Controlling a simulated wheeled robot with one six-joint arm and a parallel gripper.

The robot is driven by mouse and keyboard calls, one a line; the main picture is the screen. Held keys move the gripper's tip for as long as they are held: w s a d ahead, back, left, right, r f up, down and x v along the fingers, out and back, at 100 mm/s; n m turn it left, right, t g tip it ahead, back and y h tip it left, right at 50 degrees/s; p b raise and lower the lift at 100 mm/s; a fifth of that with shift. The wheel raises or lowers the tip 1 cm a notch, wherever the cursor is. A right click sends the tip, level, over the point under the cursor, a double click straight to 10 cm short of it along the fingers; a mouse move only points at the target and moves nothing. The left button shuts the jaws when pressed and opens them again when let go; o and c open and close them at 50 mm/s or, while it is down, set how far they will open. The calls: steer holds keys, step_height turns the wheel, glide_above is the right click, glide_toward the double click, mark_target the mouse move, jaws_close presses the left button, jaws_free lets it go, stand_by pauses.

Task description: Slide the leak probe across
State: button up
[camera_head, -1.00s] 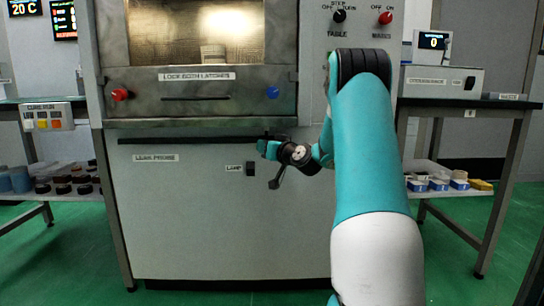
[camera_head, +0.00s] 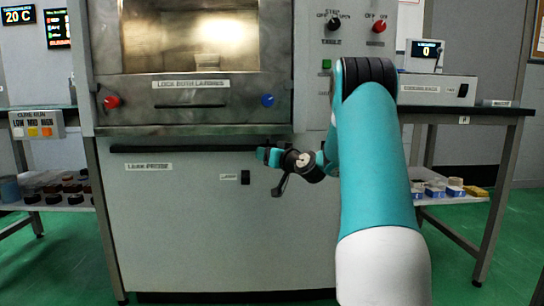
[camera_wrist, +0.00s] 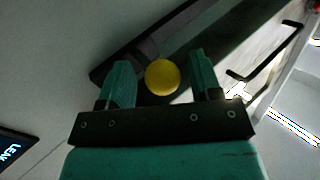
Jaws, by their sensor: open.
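A yellow ball-shaped knob (camera_wrist: 163,77), which looks like the leak probe's, shows in the wrist view in front of a dark rail (camera_wrist: 125,62). My gripper (camera_wrist: 159,60) is open, with one teal finger on each side of the knob; I cannot tell whether either touches it. In the head view my gripper (camera_head: 268,155) is at the right end of the long dark rail (camera_head: 180,148) under the oven door. The knob is hidden there. The leak probe label (camera_head: 149,167) is on the white panel below the rail's left part.
A red knob (camera_head: 111,102) and a blue knob (camera_head: 267,100) flank the oven door's lower edge. A small black switch (camera_head: 245,177) is on the panel just below my gripper. Side tables stand left and right. The panel front along the rail's left is clear.

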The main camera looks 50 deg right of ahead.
steer(key=v, duration=1.7)
steer(key=shift+s, duration=0.2)
steer(key=shift+r, duration=0.1)
steer(key=w+a+n+g+y+p, duration=0.1)
steer(key=w+a+n+g+y, duration=0.25)
steer(key=a, duration=0.55)
steer(key=w+a+n+t+y+p, duration=0.1)
steer(key=w+a+n+y+p, duration=0.1)
steer(key=w+a+y, duration=0.55)
steer(key=s+a+n+g+y+p, duration=0.1)
steer(key=s+a+n+g, duration=0.2)
steer(key=a, duration=0.7)
steer(key=s+a+n+g+y+p, duration=0.1)
steer(key=s+a+g+p, duration=0.15)
steer(key=a+g, duration=0.45)
steer(key=s+a+r+n+g+h+p, duration=0.25)
steer(key=s+a+g+h, duration=0.2)
steer(key=s+a, duration=1)
step_height(320, 180, up, 37)
steer(key=s+d+p, duration=0.1)
steer(key=p, duration=3.7)
steer(key=shift+s+d+y, duration=0.35)
steer(key=shift+s+d, duration=0.05)
